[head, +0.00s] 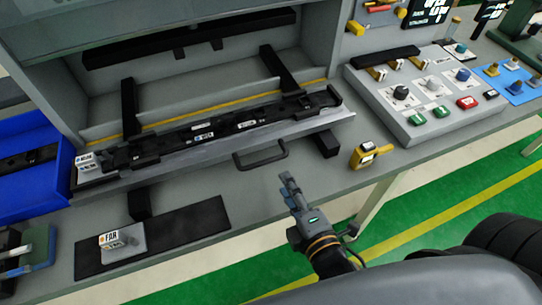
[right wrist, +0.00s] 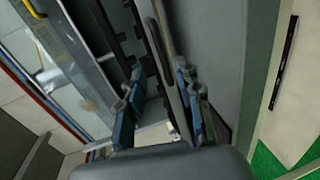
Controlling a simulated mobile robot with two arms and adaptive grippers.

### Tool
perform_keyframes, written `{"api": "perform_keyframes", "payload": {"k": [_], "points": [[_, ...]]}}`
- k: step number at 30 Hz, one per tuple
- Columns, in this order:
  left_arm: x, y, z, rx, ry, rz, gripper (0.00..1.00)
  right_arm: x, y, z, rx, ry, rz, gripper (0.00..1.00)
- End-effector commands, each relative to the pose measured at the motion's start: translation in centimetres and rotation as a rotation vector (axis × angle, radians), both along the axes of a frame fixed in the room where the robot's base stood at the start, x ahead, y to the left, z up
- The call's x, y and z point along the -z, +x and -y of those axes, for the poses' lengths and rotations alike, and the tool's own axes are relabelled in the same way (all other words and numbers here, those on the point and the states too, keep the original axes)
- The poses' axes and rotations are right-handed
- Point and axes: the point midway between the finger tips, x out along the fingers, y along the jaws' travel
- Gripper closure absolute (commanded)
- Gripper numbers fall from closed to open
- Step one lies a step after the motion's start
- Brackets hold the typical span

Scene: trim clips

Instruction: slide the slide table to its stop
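The slide table (head: 220,145) is a grey plate at the front of the grey machine. It carries a long black trim piece (head: 225,125) and has a dark handle (head: 262,156) on its front edge. My right gripper (head: 288,182) is just below and right of the handle in the head view, apart from it. In the right wrist view my right gripper (right wrist: 157,108) has its fingers spread, with the dark handle bar (right wrist: 168,70) ahead, between the finger lines. Contact with the handle is not visible. My left gripper is not in view.
A yellow device (head: 366,155) stands on the bench right of the handle. A button panel (head: 430,95) is at the right. A blue bin (head: 35,160) is at the left. A dark mat with a "FAR" block (head: 122,242) lies at the front left.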

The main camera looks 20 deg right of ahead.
Motion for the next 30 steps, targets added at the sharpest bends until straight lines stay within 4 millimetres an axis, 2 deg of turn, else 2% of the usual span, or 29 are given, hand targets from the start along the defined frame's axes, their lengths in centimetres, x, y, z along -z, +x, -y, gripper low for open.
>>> {"api": "perform_keyframes", "payload": {"k": [9, 15, 21, 29, 30], "points": [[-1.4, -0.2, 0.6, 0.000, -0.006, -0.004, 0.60, 1.0, 6.0, -0.2, -0.001, 0.002, 0.001, 0.66], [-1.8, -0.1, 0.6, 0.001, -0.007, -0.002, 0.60, 1.7, 8.8, -0.3, -0.001, 0.002, 0.000, 0.66], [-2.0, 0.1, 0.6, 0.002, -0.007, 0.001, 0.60, 2.1, 9.9, -0.4, -0.001, 0.002, -0.001, 0.66], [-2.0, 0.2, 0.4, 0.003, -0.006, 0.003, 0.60, 2.2, 10.0, -0.4, -0.001, 0.002, -0.002, 0.66], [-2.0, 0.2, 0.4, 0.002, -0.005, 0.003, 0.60, 2.2, 10.0, -0.4, -0.001, 0.002, -0.002, 0.72]]}}
